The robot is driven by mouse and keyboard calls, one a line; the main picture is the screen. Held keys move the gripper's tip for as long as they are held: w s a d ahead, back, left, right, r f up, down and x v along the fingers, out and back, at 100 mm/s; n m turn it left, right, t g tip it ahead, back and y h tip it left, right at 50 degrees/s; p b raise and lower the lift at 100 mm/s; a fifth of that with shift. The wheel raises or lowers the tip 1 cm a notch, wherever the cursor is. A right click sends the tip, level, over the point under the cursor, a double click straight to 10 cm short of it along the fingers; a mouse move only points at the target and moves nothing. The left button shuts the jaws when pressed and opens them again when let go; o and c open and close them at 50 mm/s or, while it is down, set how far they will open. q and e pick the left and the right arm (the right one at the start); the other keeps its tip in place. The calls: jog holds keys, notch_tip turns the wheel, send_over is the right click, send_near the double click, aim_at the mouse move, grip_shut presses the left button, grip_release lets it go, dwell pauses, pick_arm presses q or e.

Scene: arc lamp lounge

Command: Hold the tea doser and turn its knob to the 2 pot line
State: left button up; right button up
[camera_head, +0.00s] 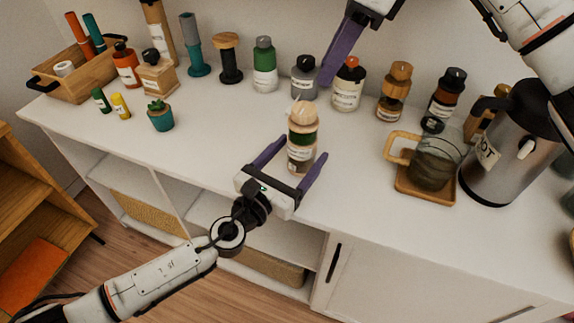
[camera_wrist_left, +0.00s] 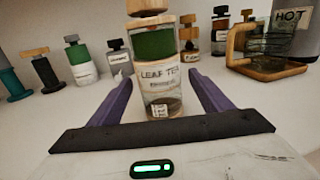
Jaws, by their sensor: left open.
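The tea doser (camera_head: 301,138) stands upright near the front edge of the white cabinet top. It has a wooden knob (camera_head: 303,112) with a pale pointer, a green band and a clear lower part. In the left wrist view the doser (camera_wrist_left: 158,75) shows a "LEAF TEA" label; its top is cut off. The 2 pot line cannot be made out. My left gripper (camera_head: 299,157) is open, with its purple fingers on either side of the doser's lower body. My right gripper (camera_head: 330,72) hangs at the top, behind and above the doser; its finger opening is not clear.
A glass mug (camera_head: 433,165) on a wooden coaster and a steel "HOT" jug (camera_head: 507,150) stand at right. A small plant (camera_head: 160,116) and a wooden crate (camera_head: 84,80) are at left.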

pick_arm(q)
jog(key=shift+x, duration=0.75)
jog(key=c, duration=1.5)
jog(key=shift+o, duration=0.2)
